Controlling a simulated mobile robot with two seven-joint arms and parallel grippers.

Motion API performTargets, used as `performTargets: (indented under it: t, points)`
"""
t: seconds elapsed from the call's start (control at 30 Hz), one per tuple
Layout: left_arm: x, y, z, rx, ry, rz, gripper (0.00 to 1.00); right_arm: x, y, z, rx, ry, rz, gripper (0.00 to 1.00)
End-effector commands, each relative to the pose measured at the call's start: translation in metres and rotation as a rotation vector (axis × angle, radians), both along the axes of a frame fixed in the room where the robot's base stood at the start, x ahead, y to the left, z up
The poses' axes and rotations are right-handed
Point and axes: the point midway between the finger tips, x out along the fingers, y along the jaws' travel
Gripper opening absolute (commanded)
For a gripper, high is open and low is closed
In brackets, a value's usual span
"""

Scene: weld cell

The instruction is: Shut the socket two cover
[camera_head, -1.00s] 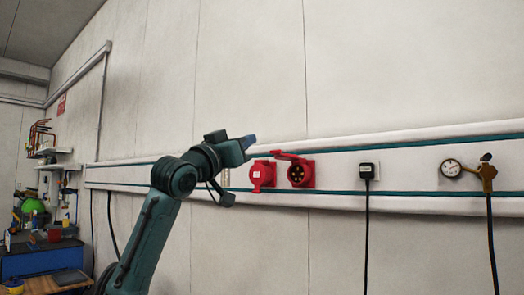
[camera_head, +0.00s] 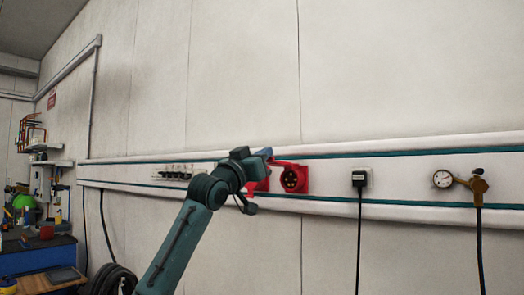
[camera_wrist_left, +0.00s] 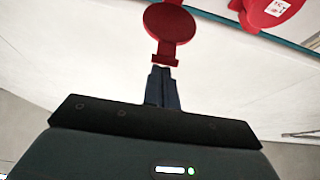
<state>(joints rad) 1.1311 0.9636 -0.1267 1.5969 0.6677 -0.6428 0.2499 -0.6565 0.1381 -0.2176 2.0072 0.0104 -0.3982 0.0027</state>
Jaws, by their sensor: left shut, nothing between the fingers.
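The right-hand red socket (camera_head: 294,179) on the wall rail has its cover (camera_head: 289,163) raised, with the dark contact face showing. The cover is a red disc with a small tab in the left wrist view (camera_wrist_left: 169,25). My left gripper (camera_head: 265,154) is shut and empty, at the upper left of that socket beside the raised cover. In the left wrist view the closed fingertips (camera_wrist_left: 162,70) are right at the cover's tab; I cannot tell whether they touch. The left-hand red socket (camera_head: 259,186) is partly hidden by my gripper. My right gripper is not in view.
A black plug with a hanging cable (camera_head: 359,180) and a gauge (camera_head: 442,179) with a brass valve (camera_head: 478,186) are farther right on the rail. Several outlets (camera_head: 176,172) sit to the left. A blue workbench (camera_head: 38,256) stands far left. The wall above the rail is clear.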

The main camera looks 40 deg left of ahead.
Motion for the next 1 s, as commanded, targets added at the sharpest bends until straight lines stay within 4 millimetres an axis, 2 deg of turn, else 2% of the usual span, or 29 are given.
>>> performTargets:
  t: [0.27, 0.47, 0.77, 1.0]
  points:
    - [0.0, 0.0, -0.001, 0.0, -0.002, 0.0, 0.0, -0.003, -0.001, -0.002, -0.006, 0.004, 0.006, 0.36]
    - [0.0, 0.0, -0.008, 0.003, -0.036, -0.001, 0.0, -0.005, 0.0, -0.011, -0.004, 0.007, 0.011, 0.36]
    - [-0.002, 0.0, -0.012, 0.008, -0.082, 0.0, 0.0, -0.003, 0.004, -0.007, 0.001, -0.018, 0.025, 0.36]
    - [-0.002, 0.0, -0.022, 0.014, -0.136, 0.0, 0.0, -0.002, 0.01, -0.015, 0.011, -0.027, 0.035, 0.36]
